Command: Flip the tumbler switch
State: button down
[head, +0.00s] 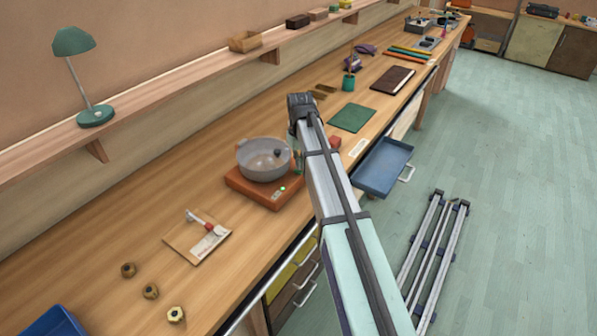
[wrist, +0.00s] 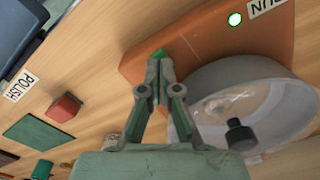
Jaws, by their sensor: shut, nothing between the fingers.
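The tumbler has an orange base (head: 262,194) on the bench with a grey bowl (head: 262,170) on it. In the wrist view the base (wrist: 205,38) lies beyond my fingers, and the translucent bowl (wrist: 262,82) with a dark knob is at right. A lit green-white lamp (wrist: 235,19) sits on the base beside a partly cut-off label. My gripper (wrist: 160,62) is shut and empty, its fingertips at the base's edge. A small green piece (wrist: 159,53) shows right at the tips; I cannot tell if it is the switch or if they touch it. In the head view my arm partly hides the gripper.
A red block (head: 334,142), a POLISH label (wrist: 18,87) and a green mat (head: 351,118) lie beyond the tumbler. An open blue drawer (head: 384,168) juts from the bench front.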

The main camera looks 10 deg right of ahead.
jog(key=shift+f+b, duration=0.35)
jog(key=shift+f, duration=0.65)
dwell(0.5)
jog(key=shift+r, duration=0.1)
jog(key=shift+r+p, duration=2.2)
jog(key=shift+r, duration=1.25)
jog(key=shift+f, duration=0.1)
